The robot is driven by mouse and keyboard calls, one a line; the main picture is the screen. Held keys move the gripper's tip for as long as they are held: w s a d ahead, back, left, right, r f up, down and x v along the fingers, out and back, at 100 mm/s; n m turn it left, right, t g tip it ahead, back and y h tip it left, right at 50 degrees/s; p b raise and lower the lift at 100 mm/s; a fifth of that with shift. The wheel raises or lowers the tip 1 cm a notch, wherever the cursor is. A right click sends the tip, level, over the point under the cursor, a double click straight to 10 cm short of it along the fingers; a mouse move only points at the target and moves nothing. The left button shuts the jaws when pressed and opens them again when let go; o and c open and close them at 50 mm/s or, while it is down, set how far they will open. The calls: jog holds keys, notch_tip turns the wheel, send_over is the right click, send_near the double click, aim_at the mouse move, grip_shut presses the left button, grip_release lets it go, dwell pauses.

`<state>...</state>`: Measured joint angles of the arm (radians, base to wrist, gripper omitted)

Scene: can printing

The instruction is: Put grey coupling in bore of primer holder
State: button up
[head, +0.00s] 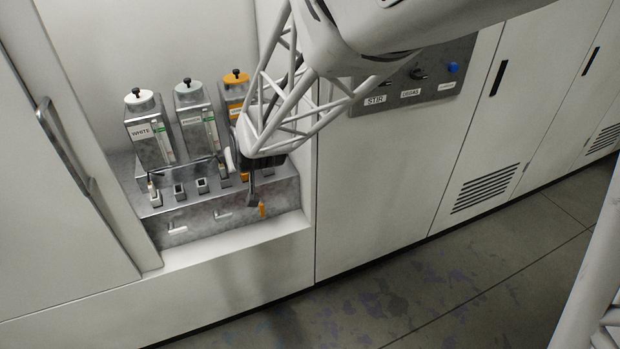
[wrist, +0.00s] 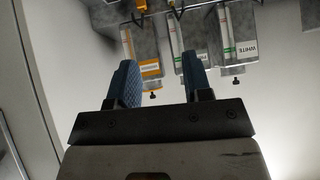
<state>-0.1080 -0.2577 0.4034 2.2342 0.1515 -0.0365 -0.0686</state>
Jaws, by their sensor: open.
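The primer canister (head: 193,115) stands in the middle of three labelled canisters; it also shows in the wrist view (wrist: 195,62). Below the canisters, a grey metal block (head: 190,215) has a row of small square bores (head: 202,186). I cannot tell which bore is the primer holder's. A small grey fitting (head: 153,190) stands at the leftmost bore; I cannot be sure it is the grey coupling. My gripper (wrist: 161,72) is open, with nothing visible between its blue fingers.
The white canister (head: 149,130) is on the left and an orange-topped canister (head: 237,92) on the right, partly hidden. Alcove walls close in both sides. A switch panel (head: 415,78) is to the right.

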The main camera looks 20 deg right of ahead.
jog(key=s+d+r+g, duration=0.2)
jog(key=s+r, duration=0.1)
jog(key=s, duration=0.7)
jog(key=s+d+r+g, duration=0.2)
jog(key=s+r, duration=0.2)
jog(key=s, duration=0.6)
jog(key=s+d+r+g+h, duration=0.1)
jog(key=s+d+r+g, duration=0.1)
jog(key=s, duration=0.8)
jog(key=shift+s+d+r+g, duration=0.3)
jog(key=shift+d+r, duration=0.1)
jog(key=shift+r, duration=0.25)
